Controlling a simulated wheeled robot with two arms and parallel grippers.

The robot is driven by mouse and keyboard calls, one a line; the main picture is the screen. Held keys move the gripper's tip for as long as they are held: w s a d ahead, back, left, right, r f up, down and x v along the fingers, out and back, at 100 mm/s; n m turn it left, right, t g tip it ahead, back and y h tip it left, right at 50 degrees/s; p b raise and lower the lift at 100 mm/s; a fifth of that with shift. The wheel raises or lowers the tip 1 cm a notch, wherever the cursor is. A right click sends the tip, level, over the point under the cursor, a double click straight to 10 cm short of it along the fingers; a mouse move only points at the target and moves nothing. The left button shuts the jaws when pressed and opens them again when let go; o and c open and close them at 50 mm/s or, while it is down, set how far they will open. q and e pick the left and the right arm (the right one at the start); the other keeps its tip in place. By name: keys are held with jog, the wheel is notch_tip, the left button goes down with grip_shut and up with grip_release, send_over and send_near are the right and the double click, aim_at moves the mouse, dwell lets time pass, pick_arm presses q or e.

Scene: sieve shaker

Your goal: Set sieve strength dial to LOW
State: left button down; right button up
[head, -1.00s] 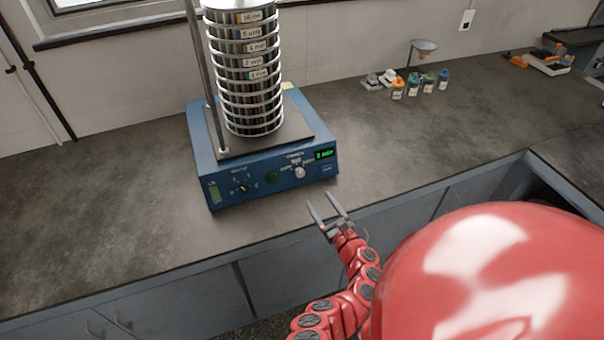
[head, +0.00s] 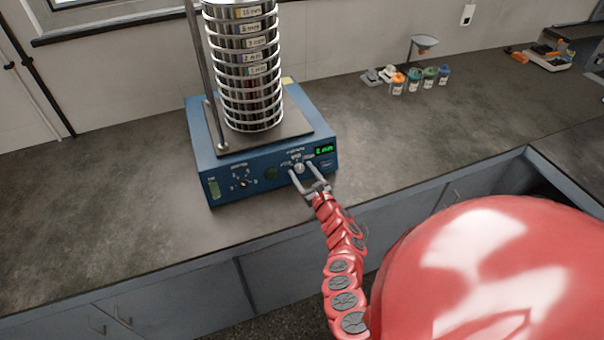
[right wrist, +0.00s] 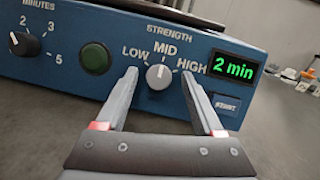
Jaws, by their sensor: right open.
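The blue sieve shaker (head: 225,188) stands on the counter with a stack of sieves (head: 245,65) on its plate. Its strength dial (right wrist: 159,76) is a grey knob labelled LOW, MID and HIGH; its white pointer mark is up, toward MID. The dial also shows small in the head view (head: 299,168). My right gripper (right wrist: 160,82) is open, with one finger on each side of the dial, the left finger below LOW and the right below HIGH. Whether the fingers touch the knob cannot be told. My left gripper is not in view.
On the panel are a black minutes dial (right wrist: 26,44), a green button (right wrist: 95,57), a display (right wrist: 234,68) reading 2 min and a button (right wrist: 227,104) at lower right. Small bottles (head: 414,79) and a funnel stand (head: 424,45) are farther right. The counter left of the shaker is clear.

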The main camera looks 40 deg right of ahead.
jog(key=shift+w, duration=0.2)
jog(key=shift+c, duration=0.2)
grip_shut()
jog(key=shift+n, duration=0.3)
jog(key=n+y+b, duration=0.1)
jog(key=n, duration=0.2)
jog(key=n+y+b, duration=0.1)
jog(key=n+b, duration=0.1)
jog(key=n, duration=0.1)
jog(key=shift+g+y, duration=0.3)
jog(key=shift+y, duration=0.1)
jog(key=n+g+y+b, duration=0.1)
jog(key=n, duration=0.4)
jog(key=shift+d+b, duration=0.15)
jog(key=shift+b, duration=0.2)
jog(key=shift+r+n+g+y+b, duration=0.15)
jog(key=shift+n+g+y+b, duration=0.3)
jog(key=shift+n, duration=0.75)
